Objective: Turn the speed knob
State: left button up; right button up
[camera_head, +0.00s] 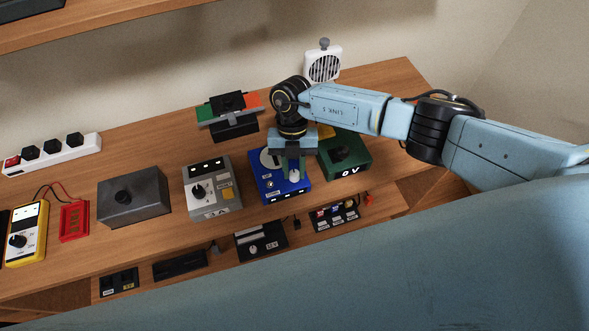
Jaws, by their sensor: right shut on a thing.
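A blue box (266,187) with small displays on its front edge stands on the wooden table, right of centre. A pale round dial (268,158) shows on its top left. My right gripper (295,170) points down over the right part of the blue box. It is shut on a knob there, which its fingers mostly hide. I cannot read any label that marks it as the speed knob. My left gripper is not in view.
A green box (356,161) stands close on the right, a grey-white box (222,174) on the left. Further left are a dark grey box (148,205), a red module (74,220) and a yellow meter (36,221). A white fan unit (338,65) stands behind.

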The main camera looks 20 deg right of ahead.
jog(key=shift+n+h+b, duration=0.3)
jog(key=shift+n, duration=0.4)
jog(key=o, duration=1)
jog(key=b+v, duration=0.1)
jog(key=v, duration=1.2)
jog(key=shift+w+a+r, duration=0.1)
jog(key=shift+w+r, duration=0.05)
jog(key=shift+r, duration=0.1)
